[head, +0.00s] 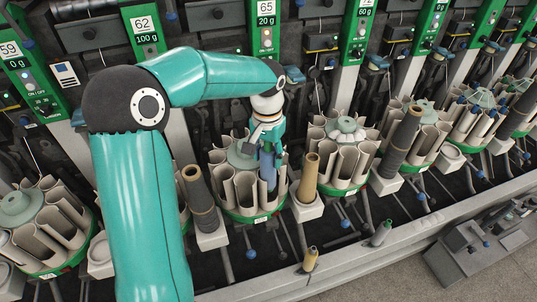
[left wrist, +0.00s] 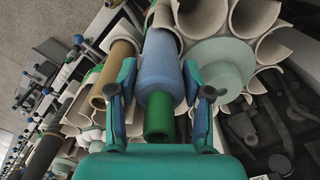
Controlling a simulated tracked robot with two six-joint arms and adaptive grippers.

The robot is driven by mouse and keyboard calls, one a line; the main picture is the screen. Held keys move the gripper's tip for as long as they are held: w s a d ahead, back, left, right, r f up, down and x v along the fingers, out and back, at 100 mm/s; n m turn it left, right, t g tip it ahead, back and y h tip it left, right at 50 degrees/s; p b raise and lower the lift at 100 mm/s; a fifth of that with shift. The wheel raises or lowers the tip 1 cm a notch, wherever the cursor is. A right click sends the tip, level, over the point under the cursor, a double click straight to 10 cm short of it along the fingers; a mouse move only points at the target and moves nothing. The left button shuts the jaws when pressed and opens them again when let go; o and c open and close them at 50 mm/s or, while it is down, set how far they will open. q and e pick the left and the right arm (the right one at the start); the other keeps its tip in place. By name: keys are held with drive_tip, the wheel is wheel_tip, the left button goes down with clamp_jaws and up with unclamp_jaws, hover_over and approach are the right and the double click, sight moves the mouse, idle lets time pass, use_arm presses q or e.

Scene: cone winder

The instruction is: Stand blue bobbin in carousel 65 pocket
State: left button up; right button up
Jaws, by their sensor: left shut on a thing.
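The blue bobbin (head: 268,171) is upright at the front right of the carousel under the 65 panel (head: 264,8). In the left wrist view the bobbin (left wrist: 161,68) has blue yarn and a green tube end (left wrist: 158,122) towards me. My left gripper (head: 268,138) is shut on it, with a finger on either side in the left wrist view (left wrist: 160,88). The carousel (head: 240,193) has beige curved pocket walls and a pale green hub (left wrist: 222,68). The bobbin's far end lies among the pocket walls; how deep it sits is hidden. My right gripper is not in view.
A tan cone (head: 308,178) stands close right of the carousel, and a dark tube (head: 199,190) stands left. Neighbouring carousels (head: 340,150) flank it. Floor shows at the lower right.

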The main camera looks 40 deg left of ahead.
use_arm(q)
drive_tip(key=shift+f+b, duration=0.4)
drive_tip(key=shift+f, duration=0.35)
drive_tip(key=shift+f+b, duration=1.1)
drive_tip(key=shift+f, duration=0.4)
drive_tip(key=o, duration=1.1)
wheel_tip(320, 180, up, 12)
drive_tip(key=shift+f, duration=0.1)
